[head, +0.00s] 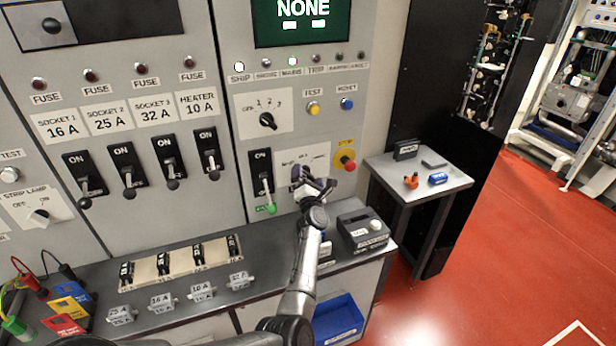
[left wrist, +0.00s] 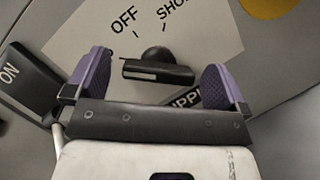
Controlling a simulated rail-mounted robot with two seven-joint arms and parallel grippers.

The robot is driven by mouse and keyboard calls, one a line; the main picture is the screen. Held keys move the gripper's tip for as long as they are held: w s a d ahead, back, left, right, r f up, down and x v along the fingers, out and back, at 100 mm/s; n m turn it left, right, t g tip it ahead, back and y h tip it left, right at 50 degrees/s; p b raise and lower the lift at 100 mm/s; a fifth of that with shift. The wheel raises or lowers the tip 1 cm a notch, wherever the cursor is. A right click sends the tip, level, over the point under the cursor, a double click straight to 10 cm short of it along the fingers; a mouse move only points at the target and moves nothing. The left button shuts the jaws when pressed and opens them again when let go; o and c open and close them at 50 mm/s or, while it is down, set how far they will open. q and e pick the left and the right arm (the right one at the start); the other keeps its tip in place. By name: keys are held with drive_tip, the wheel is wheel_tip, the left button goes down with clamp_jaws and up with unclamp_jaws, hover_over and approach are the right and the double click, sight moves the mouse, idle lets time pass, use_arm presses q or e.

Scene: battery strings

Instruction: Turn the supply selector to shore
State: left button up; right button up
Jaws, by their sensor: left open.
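The supply selector is a black knob (left wrist: 158,68) with a bar handle on a pale plate (head: 317,153). OFF and a partly cut-off label starting "SHO" (left wrist: 175,12) stand above the knob; the lower label is partly hidden. My left gripper (head: 314,187) is open in front of the plate. In the left wrist view its purple-padded fingers (left wrist: 158,80) stand either side of the knob, with gaps. The fingers mostly hide the knob in the head view.
A black breaker with a green-tipped lever (head: 262,180) is close on the left. A red emergency knob on yellow (head: 346,158) is close on the right. A bench with a grey box (head: 363,232) lies below. The green screen (head: 301,22) reads NONE.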

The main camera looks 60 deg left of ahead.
use_arm(q)
drive_tip(key=shift+w+a+r, duration=0.15)
drive_tip(key=shift+w+a, duration=0.15)
drive_tip(key=shift+a, duration=0.2)
drive_tip(key=shift+c, duration=0.3)
drive_tip(key=c, duration=0.9)
drive_tip(key=shift+o, duration=0.2)
drive_tip(key=shift+r+m+h+p, duration=0.15)
drive_tip(key=shift+m+h+p, duration=0.15)
drive_tip(key=shift+m+p, duration=0.35)
drive_tip(key=m+h+p, duration=0.1)
drive_tip(key=m+p, duration=0.3)
drive_tip(key=p, duration=0.1)
drive_tip(key=m+h+p, duration=0.2)
drive_tip(key=m+p, duration=0.2)
drive_tip(key=p, duration=0.2)
drive_tip(key=m+g+h+p, duration=0.1)
drive_tip(key=m+p, duration=0.3)
drive_tip(key=p, duration=0.2)
drive_tip(key=shift+m+g+h+p, duration=0.4)
drive_tip(key=shift+m+g+p, duration=0.2)
drive_tip(key=shift+m+p, duration=0.6)
drive_tip(key=shift+f+m+g+p, duration=0.3)
drive_tip(key=shift+m+g+p, duration=0.15)
drive_tip(key=shift+m, duration=0.1)
